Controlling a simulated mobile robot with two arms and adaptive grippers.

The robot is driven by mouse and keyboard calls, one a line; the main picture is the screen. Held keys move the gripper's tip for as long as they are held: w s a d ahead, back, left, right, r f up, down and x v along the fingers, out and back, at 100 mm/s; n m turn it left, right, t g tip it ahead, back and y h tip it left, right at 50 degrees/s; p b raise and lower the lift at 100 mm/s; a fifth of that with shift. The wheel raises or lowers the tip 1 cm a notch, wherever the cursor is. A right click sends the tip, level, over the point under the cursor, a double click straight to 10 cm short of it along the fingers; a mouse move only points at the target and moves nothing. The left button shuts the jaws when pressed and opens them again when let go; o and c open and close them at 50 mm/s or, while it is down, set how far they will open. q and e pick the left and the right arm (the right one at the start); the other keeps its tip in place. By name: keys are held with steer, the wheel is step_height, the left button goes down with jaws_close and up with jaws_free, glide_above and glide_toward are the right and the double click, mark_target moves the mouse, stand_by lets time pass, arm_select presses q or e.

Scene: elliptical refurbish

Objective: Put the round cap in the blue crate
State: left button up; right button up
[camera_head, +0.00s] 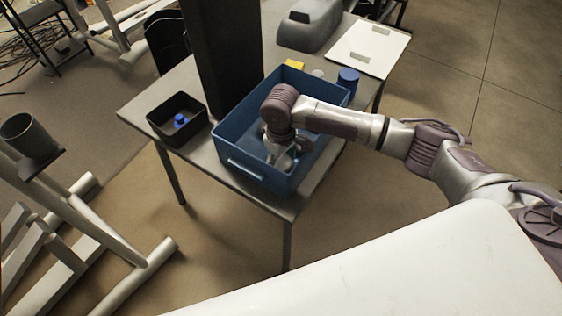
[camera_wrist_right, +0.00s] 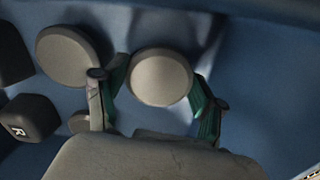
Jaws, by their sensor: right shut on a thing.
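The blue crate (camera_head: 225,150) stands on the table, and my right arm reaches down into it. My right gripper (camera_head: 284,158) is inside the crate's walls. In the right wrist view, my right gripper (camera_wrist_right: 158,92) is shut on a grey round cap (camera_wrist_right: 160,77), one green-padded finger on each side. The blue crate floor (camera_wrist_right: 265,90) shows around it. A second grey round cap (camera_wrist_right: 68,56) lies in the crate just left of the fingers. In the head view my gripper hides most of the crate's contents. My left gripper is not in view.
In the crate are dark blocks, one marked R (camera_wrist_right: 30,118). A black bin (camera_head: 165,134) with a small blue piece stands left of the crate. A dark column (camera_head: 222,50) rises behind. A blue cylinder (camera_head: 347,80) and a white board (camera_head: 368,47) are on the right.

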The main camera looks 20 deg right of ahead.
mark_target(281, 163)
steer(key=shift+f, duration=0.3)
steer(key=shift+f, duration=0.1)
steer(key=o, duration=1.1)
step_height(281, 163, up, 12)
stand_by(0.3)
